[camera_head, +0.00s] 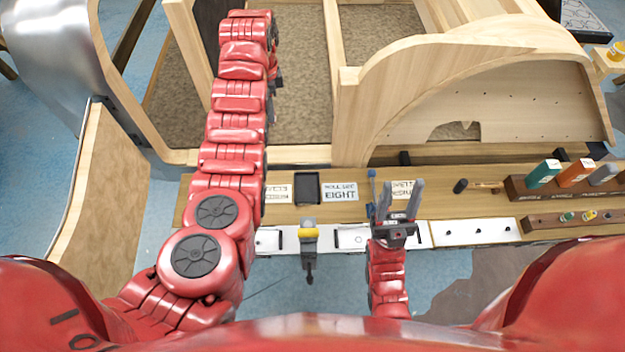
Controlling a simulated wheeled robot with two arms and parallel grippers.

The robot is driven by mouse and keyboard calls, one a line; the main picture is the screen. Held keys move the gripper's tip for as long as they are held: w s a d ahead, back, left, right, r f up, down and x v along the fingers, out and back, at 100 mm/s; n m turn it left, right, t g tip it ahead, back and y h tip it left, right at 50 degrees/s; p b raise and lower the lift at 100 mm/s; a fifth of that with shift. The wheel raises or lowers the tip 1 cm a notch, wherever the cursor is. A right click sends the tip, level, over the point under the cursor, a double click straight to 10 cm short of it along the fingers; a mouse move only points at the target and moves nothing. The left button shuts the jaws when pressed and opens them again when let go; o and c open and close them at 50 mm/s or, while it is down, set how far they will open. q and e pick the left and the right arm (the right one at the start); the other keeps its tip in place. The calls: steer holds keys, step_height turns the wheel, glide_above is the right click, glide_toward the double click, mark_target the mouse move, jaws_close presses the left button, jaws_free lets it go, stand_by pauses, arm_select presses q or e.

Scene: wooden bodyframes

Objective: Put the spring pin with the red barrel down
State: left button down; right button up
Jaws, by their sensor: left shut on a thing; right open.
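My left arm reaches up the picture over the wooden frame. Only a dark part of my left gripper (278,78) shows beside its red links. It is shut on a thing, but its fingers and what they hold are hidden. I cannot make out a spring pin with a red barrel anywhere. My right gripper (399,200) is open and empty above the front of the workbench (440,207), fingers pointing up the picture. A slim blue-topped tool (372,183) stands just left of its fingers; I cannot tell whether they touch.
A black tray (307,187) lies beside the sign reading EIGHT (341,191). A yellow-topped tool (309,238) is at the bench's front edge. A hammer (483,185) and a brown rack (520,187) of coloured items are to the right. The curved wooden bodyframe (460,50) rises behind.

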arm_select(q)
steer(key=s+d+f+m+b, duration=0.1)
steer(key=s+d+f+m, duration=0.8)
steer(key=f+m, duration=0.25)
steer(key=shift+w+f+p, duration=0.2)
steer(key=shift+f+p, duration=0.7)
steer(key=shift+f, duration=4.15)
steer(key=shift+f, duration=0.1)
